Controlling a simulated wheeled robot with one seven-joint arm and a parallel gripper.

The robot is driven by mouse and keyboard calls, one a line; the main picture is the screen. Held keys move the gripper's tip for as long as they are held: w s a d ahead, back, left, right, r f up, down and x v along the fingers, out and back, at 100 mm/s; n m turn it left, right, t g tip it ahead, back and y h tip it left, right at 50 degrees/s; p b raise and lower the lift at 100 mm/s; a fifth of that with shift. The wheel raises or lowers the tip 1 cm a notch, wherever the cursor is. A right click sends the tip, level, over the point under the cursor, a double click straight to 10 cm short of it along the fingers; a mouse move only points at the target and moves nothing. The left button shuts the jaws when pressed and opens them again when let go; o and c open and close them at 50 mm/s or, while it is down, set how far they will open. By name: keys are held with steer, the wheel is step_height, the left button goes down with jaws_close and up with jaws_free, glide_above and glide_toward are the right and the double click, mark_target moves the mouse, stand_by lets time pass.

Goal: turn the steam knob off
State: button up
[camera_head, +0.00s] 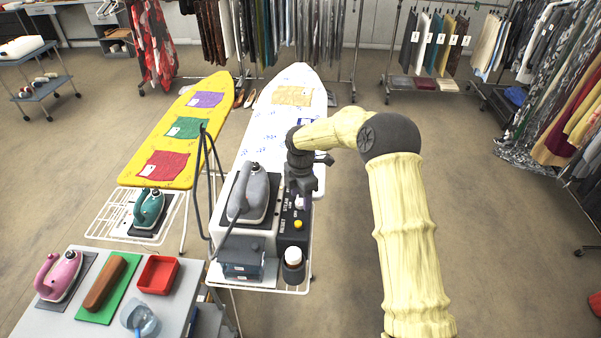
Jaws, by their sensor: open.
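The steam station (243,240) stands at the near end of the white ironing board, with a grey iron (254,194) resting on top. Along its right side runs a black control panel (290,236) with small white lettering. My gripper (302,190) points down over the far part of the panel, right beside the purple knob. It is open. It hides part of the panel, and I cannot tell whether it touches the knob or which way the knob points.
A thin dark stand (207,175) rises left of the station. A yellow ironing board (187,115) with a teal iron (149,208) is further left.

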mark_target(300, 202)
step_height(300, 202, up, 16)
steer(key=b, duration=0.3)
steer(key=shift+r, duration=0.25)
steer(key=s+d+f+m+t, duration=0.1)
steer(key=s+d+f+m, duration=0.2)
steer(key=s+d+m, duration=0.6)
steer(key=s+d+f+m+t, duration=0.1)
steer(key=s+d+f+m, duration=0.3)
steer(key=s+d+m, duration=0.5)
steer(key=s+m, duration=0.7)
steer(key=s, duration=0.2)
steer(key=shift+d+t, duration=0.3)
steer(key=shift+f, duration=0.1)
stand_by(0.7)
